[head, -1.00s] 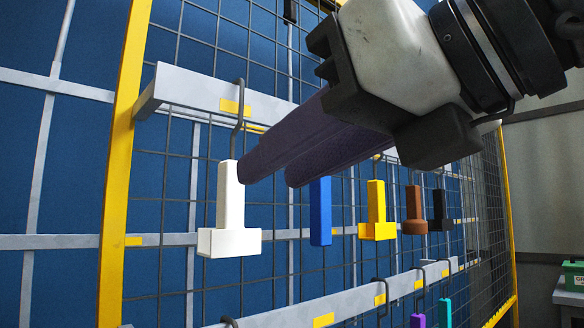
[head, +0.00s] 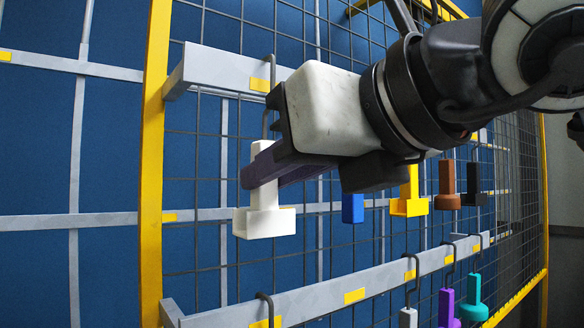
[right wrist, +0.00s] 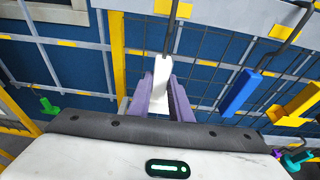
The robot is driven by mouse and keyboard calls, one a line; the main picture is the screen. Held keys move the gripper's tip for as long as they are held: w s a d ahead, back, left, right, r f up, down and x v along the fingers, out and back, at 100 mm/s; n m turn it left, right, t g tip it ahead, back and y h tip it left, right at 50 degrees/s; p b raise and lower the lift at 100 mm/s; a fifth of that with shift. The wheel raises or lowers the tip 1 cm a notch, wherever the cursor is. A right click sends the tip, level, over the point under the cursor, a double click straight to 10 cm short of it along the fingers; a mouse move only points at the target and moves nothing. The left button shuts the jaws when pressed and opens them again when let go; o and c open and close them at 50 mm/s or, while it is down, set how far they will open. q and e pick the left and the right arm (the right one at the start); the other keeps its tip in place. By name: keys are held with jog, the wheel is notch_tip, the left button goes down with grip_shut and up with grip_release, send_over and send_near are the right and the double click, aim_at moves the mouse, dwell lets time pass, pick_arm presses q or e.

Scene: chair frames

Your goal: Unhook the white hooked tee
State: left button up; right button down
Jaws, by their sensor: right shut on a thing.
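The white hooked tee (head: 264,223) hangs upright below the upper grey rail (head: 225,72), at a dark wire hook (head: 271,72). It also shows in the right wrist view (right wrist: 161,76), with the wire running up from its top. My right gripper (head: 262,176) comes in from the right, its purple fingers closed on the tee's upright stem, above the wide foot. The fingers lie on both sides of the stem in the right wrist view (right wrist: 159,95). Where wire and tee join is partly hidden by the gripper. My left gripper is not in view.
A blue piece (head: 352,208), a yellow tee (head: 410,195), a brown piece (head: 447,188) and a black piece (head: 476,188) hang to the right. A lower rail (head: 330,298) carries purple (head: 446,308) and teal (head: 473,300) pieces. A yellow post (head: 153,170) stands left.

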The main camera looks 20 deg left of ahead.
jog(key=shift+a+r+p, duration=0.1)
jog(key=shift+r+p, duration=0.6)
jog(key=shift+r, duration=0.55)
jog(key=shift+s+d, duration=0.1)
jog(key=shift+d, duration=0.1)
dwell(0.5)
jog(key=shift+f+b+v, duration=0.15)
jog(key=shift+b+v, duration=0.45)
jog(key=shift+f+b+v, duration=0.15)
jog(key=shift+b+v, duration=0.4)
jog(key=shift+v, duration=0.1)
jog(key=shift+d, duration=0.1)
jog(key=shift+b+v, duration=0.75)
jog(key=shift+v, duration=1.8)
jog(key=shift+f, duration=0.15)
